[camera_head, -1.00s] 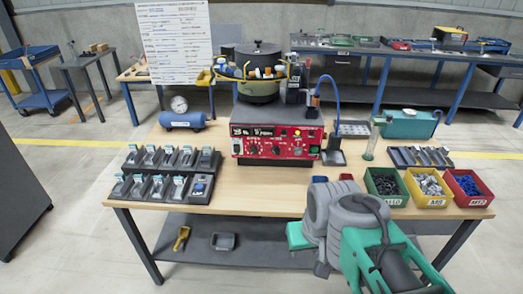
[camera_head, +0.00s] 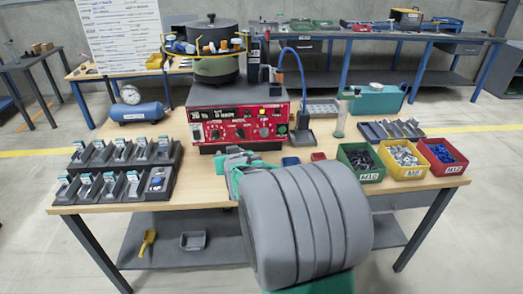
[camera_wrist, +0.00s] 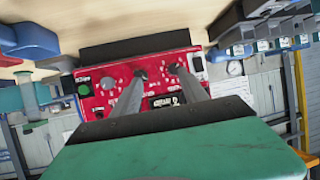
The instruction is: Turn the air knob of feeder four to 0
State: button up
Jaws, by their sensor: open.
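The red control box (camera_head: 238,122) of the feeder stands mid-table under a dark bowl (camera_head: 214,68). Its front has two black knobs, left (camera_head: 215,134) and right (camera_head: 240,132), plus buttons and a display; the lettering is too small to tell which knob is air. My gripper (camera_head: 240,158) is low in front of the box, partly hidden by my arm. The wrist view shows the red panel (camera_wrist: 108,92) upside down. There my gripper (camera_wrist: 160,72) is open, its two grey fingers apart and pointing at the panel near the knobs. Contact cannot be told.
Left on the table are rows of grey holders (camera_head: 120,170) and a blue air tank (camera_head: 138,111). Right are a blue hose (camera_head: 298,75), a glass cylinder (camera_head: 341,115), and green (camera_head: 361,163), yellow (camera_head: 404,160) and red (camera_head: 442,158) part bins.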

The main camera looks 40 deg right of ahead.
aim_at(264, 133)
jog(key=s+d+f+m+t+h+b, duration=0.1)
jog(key=d+f+h, duration=0.15)
jog(key=d, duration=0.45)
jog(key=d+f+m+t+h+b, duration=0.1)
jog(key=d+t+h+b, duration=0.15)
jog(key=d, duration=0.45)
jog(key=shift+g, duration=0.45)
jog(key=x, duration=0.4)
jog(key=p+x, duration=0.1)
jog(key=x, duration=0.2)
jog(key=shift+s+r, duration=0.1)
jog(key=shift+r, duration=0.25)
jog(key=shift+c, duration=0.2)
grip_shut()
